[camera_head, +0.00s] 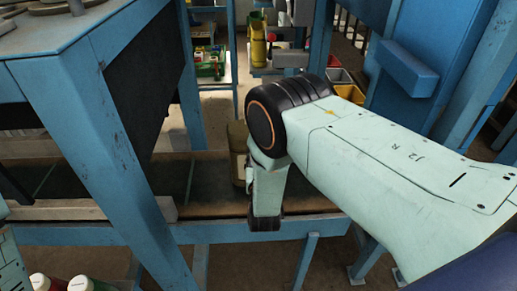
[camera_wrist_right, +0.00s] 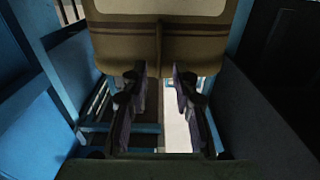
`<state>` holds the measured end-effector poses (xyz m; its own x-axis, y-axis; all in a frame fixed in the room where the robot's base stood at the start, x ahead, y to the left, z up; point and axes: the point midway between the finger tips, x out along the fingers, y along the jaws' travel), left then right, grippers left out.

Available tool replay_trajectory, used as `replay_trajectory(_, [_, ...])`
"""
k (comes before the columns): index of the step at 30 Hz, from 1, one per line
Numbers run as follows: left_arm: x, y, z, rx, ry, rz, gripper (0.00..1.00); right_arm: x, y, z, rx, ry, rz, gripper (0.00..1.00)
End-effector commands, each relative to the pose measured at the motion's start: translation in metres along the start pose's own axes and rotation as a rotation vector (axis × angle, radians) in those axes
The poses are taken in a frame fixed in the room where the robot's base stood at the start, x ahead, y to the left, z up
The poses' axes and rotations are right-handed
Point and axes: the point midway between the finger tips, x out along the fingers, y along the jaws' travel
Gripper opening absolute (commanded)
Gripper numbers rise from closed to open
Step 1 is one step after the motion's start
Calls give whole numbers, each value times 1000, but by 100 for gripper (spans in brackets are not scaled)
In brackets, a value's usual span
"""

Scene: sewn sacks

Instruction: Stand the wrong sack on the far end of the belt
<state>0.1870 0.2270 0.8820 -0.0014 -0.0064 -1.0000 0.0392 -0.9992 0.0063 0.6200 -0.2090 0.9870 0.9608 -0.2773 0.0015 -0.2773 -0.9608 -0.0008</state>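A brown-tan sack (camera_head: 238,152) stands on the dark belt (camera_head: 175,180) in the head view, partly hidden behind my right arm. In the right wrist view a brown sack (camera_wrist_right: 125,45) with dark stripes, a pale panel and a middle crease fills the top. My right gripper (camera_wrist_right: 158,78) has its two fingers apart, with the tips at the sack's lower edge in that view. Nothing shows clamped between them; whether they touch the sack I cannot tell. My right gripper is hidden in the head view. My left gripper is out of view.
A blue frame post (camera_head: 100,150) and a table (camera_head: 60,30) stand at the left, close to the belt. A blue rail (camera_head: 200,233) runs along the belt's near side. Behind are a shelf with a green crate (camera_head: 208,65) and blue posts.

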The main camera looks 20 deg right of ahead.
Motion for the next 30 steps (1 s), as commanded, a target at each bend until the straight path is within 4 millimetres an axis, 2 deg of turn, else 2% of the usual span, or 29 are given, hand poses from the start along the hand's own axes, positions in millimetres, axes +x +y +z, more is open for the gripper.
replay_trajectory(9, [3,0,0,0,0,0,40,-66,-1,2,-3,-4,-4,28])
replay_trajectory(15, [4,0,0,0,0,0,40,-96,-1,1,-2,-2,-3,28])
replay_trajectory(19, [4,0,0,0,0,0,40,-106,0,1,0,0,-2,28])
replay_trajectory(26, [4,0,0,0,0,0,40,-109,0,1,-1,0,0,28])
replay_trajectory(28, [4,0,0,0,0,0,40,-109,4,4,-7,-22,0,28])
replay_trajectory(30, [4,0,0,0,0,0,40,-112,14,16,-25,-96,-2,28])
